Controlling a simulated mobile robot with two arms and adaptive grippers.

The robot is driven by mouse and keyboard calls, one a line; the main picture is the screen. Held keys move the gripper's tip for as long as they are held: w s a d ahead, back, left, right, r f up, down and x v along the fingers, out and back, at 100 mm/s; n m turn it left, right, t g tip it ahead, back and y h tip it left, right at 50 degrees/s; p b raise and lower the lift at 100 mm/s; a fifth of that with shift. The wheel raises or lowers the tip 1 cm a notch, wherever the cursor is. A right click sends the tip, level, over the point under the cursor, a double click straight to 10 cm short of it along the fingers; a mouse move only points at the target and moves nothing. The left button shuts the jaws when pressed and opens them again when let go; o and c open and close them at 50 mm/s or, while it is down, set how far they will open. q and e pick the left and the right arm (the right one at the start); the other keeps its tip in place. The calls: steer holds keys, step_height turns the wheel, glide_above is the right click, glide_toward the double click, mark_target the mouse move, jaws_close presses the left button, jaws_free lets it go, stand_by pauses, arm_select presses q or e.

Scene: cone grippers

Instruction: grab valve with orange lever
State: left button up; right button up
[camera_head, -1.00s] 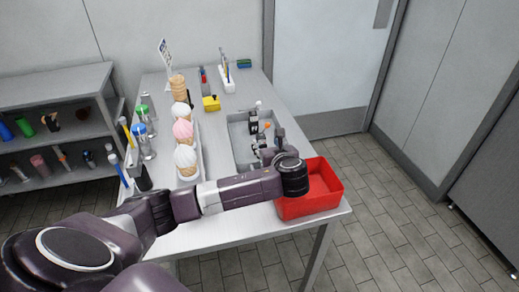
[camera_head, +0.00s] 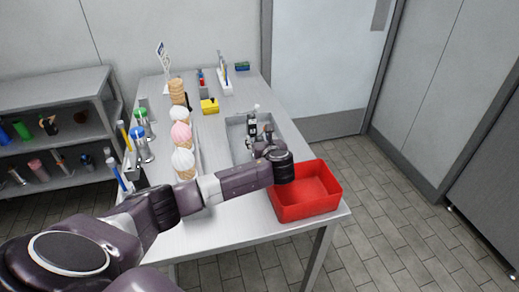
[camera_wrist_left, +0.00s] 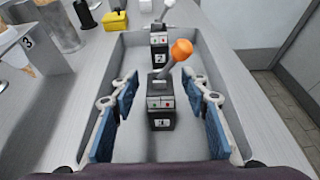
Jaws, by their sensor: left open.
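The valve with the orange lever (camera_wrist_left: 162,103) shows in the left wrist view. It is a dark block with a label on its front and a lever ending in an orange knob (camera_wrist_left: 181,49). It stands upright in the grey tray (camera_wrist_left: 213,62). My left gripper (camera_wrist_left: 161,118) is open, with its blue pads on either side of this valve and gaps between them and it. In the head view my left gripper (camera_head: 264,138) hangs over the tray and hides most of this valve. A second valve with a white lever (camera_wrist_left: 158,47) stands behind it. My right gripper is not in view.
A red bin (camera_head: 308,193) stands at the table's near right corner. Ice cream cones (camera_head: 182,160) stand in a row left of the tray. A yellow block (camera_head: 209,106) lies farther back. The tray walls are close outside my left fingers.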

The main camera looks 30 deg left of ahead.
arm_select(q)
steer(key=c, duration=1)
jaws_close()
steer(key=shift+r, duration=0.1)
